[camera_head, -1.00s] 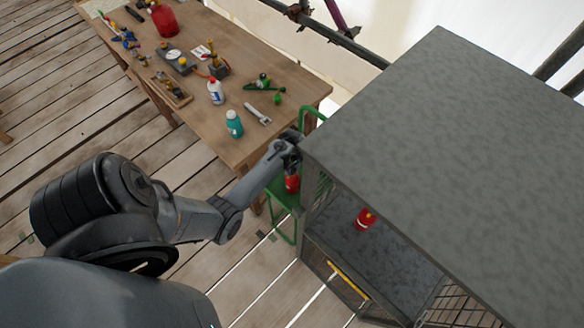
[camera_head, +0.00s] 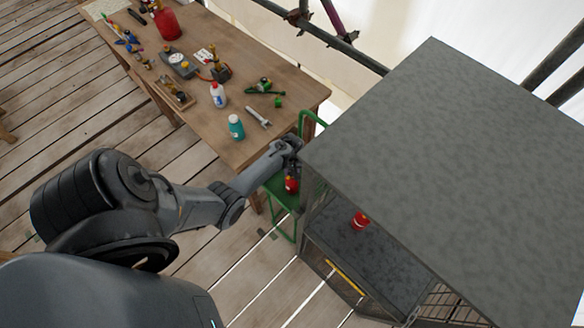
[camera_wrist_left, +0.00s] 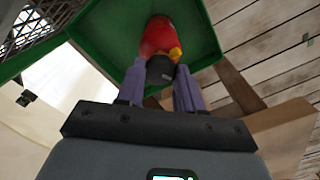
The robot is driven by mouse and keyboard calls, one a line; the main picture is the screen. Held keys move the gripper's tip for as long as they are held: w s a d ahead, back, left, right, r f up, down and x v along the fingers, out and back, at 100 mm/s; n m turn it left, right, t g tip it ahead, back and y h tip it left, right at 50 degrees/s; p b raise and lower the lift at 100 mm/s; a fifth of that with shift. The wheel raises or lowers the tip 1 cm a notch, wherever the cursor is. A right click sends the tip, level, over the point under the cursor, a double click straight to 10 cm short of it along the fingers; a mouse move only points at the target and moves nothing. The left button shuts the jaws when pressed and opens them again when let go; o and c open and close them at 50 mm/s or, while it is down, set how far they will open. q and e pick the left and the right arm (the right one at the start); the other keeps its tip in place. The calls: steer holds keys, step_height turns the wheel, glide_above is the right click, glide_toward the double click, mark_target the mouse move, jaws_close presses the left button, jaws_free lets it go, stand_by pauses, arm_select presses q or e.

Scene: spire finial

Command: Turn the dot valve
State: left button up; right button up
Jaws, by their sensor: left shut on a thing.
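A red canister (camera_head: 291,185) with a dark top stands on a green stand (camera_head: 280,190) beside the grey cabinet. My left gripper (camera_head: 291,168) is over the canister's top. In the left wrist view, the gripper's two fingers (camera_wrist_left: 159,88) are shut on the dark top (camera_wrist_left: 160,69) of the red canister (camera_wrist_left: 157,36). A small yellow part (camera_wrist_left: 175,53) shows at the canister's neck. I cannot make out a dot mark on any valve. My right gripper is not in view.
The grey cabinet (camera_head: 450,150) stands close to the gripper's right, with another red canister (camera_head: 360,220) inside on its floor. A wooden workbench (camera_head: 215,130) behind holds a teal bottle (camera_head: 236,127), a white bottle (camera_head: 218,95) and a wrench (camera_head: 258,117).

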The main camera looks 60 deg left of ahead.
arm_select(q)
steer(key=m+p, duration=0.1)
steer(key=m, duration=0.1)
steer(key=shift+r+m, duration=0.1)
steer(key=shift+m, duration=0.3)
steer(key=shift+m+p, duration=0.4)
steer(key=shift+m, duration=1.1)
steer(key=o, duration=1.1)
steer(key=shift+c, duration=0.2)
